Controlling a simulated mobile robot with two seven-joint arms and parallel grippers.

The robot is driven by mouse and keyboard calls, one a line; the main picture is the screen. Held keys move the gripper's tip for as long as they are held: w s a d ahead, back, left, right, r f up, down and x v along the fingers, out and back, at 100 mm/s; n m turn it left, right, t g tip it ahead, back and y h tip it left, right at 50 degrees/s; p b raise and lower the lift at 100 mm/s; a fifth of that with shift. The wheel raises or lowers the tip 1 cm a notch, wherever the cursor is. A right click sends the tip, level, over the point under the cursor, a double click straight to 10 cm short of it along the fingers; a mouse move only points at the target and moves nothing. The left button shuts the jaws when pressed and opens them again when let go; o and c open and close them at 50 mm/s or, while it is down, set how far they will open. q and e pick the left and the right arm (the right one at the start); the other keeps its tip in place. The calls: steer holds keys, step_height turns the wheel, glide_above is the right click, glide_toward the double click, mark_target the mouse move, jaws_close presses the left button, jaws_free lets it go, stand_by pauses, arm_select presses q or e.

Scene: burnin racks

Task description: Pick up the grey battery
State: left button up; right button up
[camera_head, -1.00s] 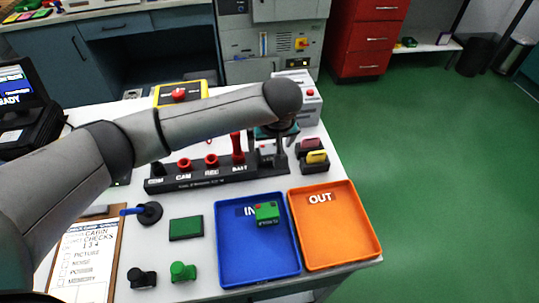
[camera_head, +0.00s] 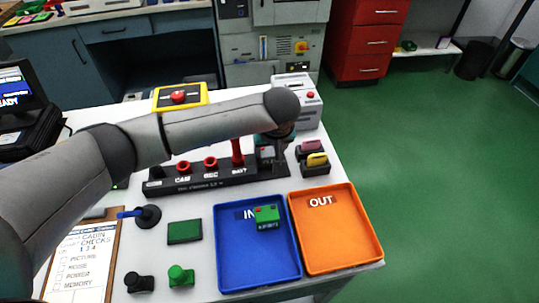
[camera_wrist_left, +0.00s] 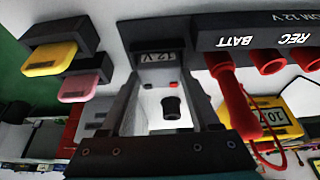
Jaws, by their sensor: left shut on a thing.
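My left gripper (camera_head: 274,148) is at the right end of the black rack (camera_head: 200,180), partly hidden by its own wrist. In the left wrist view its two fingers (camera_wrist_left: 163,72) are shut on the grey battery (camera_wrist_left: 158,70), which carries a "12 V" label. The battery is close to the rack's end. I cannot tell whether it still touches the rack. My right gripper is out of view.
A blue IN tray (camera_head: 222,272) holds a green block (camera_head: 266,215); an orange OUT tray (camera_head: 345,225) is empty. Yellow (camera_head: 317,160) and pink blocks sit in dark holders right of the rack. A clipboard (camera_head: 80,262) lies front left.

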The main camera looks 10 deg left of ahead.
arm_select(q)
jaws_close()
steer(key=shift+r, duration=0.1)
